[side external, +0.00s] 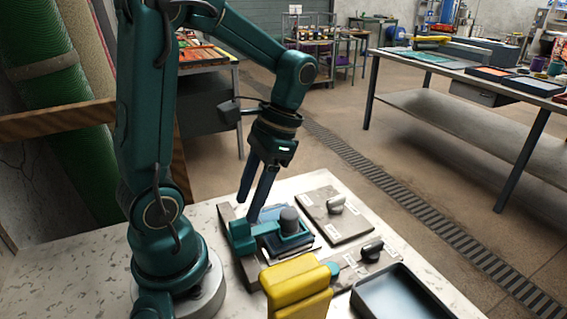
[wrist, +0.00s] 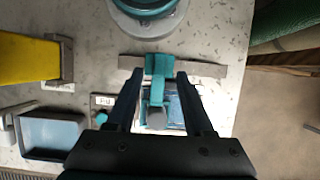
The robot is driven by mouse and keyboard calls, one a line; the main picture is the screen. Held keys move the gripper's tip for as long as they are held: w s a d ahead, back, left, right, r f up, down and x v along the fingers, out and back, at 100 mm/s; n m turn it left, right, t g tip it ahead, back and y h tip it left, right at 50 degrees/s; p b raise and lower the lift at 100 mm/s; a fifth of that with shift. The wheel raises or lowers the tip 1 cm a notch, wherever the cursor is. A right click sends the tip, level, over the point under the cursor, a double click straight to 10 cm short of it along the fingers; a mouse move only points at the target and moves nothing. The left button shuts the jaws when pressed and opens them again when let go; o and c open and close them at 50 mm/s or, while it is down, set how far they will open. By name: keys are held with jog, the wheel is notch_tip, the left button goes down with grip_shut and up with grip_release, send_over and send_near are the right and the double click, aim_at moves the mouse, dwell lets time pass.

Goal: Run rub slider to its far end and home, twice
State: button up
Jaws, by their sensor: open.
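The rub slider appears as a teal piece (side external: 243,238) with an arm reaching to a round grey knob (side external: 289,219), over a dark blue pad on the bench. In the wrist view the teal block (wrist: 158,66) lies between my fingers, with the grey knob (wrist: 156,118) nearer the palm. My gripper (side external: 249,209) points down above the teal piece, its two fingers apart and empty. In the wrist view my gripper (wrist: 160,74) has a finger on each side of the teal part. Whether the fingers touch it cannot be told.
A grey plate with a knob (side external: 336,203) and another dark knob (side external: 371,249) sit right of the slider. A yellow padded block (side external: 298,289) and a dark tray (side external: 362,300) stand in front. Rolled rugs (side external: 60,90) stand at left. The bench's near left is bare.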

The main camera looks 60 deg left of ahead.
aim_at(242, 220)
jog(key=shift+x, duration=2.15)
grip_shut()
jog(key=shift+r, duration=0.1)
